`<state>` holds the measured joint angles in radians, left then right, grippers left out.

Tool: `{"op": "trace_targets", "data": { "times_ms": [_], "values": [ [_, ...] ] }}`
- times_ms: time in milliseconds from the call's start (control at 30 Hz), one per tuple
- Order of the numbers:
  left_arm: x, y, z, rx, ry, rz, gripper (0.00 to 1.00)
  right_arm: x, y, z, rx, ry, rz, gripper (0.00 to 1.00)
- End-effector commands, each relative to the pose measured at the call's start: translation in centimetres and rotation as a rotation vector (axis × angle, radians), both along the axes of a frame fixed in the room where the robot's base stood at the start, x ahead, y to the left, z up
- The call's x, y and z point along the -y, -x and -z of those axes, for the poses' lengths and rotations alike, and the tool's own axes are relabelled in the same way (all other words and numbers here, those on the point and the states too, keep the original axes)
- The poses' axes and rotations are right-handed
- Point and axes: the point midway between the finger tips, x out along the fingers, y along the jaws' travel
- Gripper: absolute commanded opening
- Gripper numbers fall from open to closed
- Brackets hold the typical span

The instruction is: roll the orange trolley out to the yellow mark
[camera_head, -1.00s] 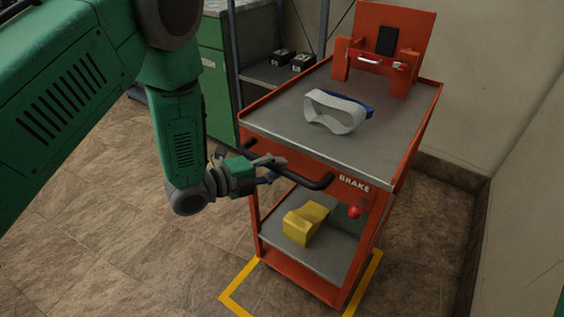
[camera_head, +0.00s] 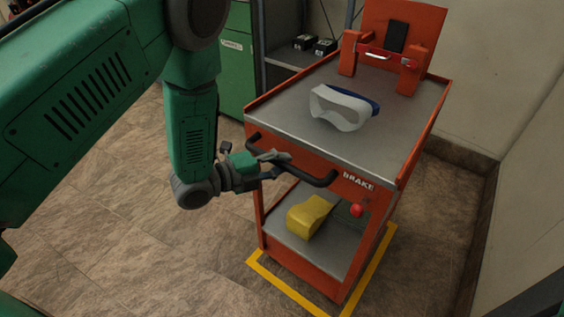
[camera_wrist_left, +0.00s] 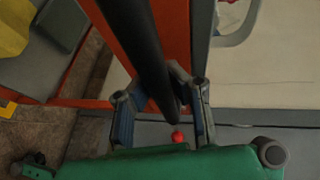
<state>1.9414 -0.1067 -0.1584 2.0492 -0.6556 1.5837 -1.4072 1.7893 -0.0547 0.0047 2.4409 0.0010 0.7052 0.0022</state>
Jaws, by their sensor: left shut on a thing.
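The orange trolley (camera_head: 350,165) stands upright in the middle of the head view, its black push bar (camera_head: 318,181) facing me. My left gripper (camera_head: 272,160) is shut on this bar, towards its left part. The left wrist view shows the fingers (camera_wrist_left: 160,105) on both sides of the bar (camera_wrist_left: 140,45). The yellow mark (camera_head: 292,291) is a taped outline on the floor; its near and right lines show beside the trolley's base, and the rest is hidden. A red knob (camera_head: 357,210) sits below the BRAKE label. My right gripper is out of view.
White goggles (camera_head: 340,108) with a blue strap lie on the top shelf, and a yellow block (camera_head: 310,215) on the lower one. A green cabinet (camera_head: 236,70) and shelving stand behind left. The wall (camera_head: 485,70) is close on the right. Floor (camera_head: 130,200) is clear at left.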

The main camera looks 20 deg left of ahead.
Motion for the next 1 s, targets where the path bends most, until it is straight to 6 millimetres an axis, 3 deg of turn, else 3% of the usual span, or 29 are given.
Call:
{"op": "trace_targets", "data": {
  "times_ms": [233, 333, 733, 1000],
  "values": [
    [0.0, 0.2, 0.2, -0.006, -0.004, -0.002, 0.00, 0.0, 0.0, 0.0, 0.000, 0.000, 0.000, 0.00],
    [0.0, 0.2, 0.2, -0.006, -0.004, -0.002, 0.37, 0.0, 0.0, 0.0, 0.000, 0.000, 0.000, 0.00],
    [-0.4, 0.5, 0.0, -0.002, -0.003, -0.002, 0.38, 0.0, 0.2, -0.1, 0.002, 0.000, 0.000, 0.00],
    [-3.4, 4.2, -0.8, -0.005, -0.004, -0.004, 0.38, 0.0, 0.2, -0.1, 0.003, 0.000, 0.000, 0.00]
  ]
}}
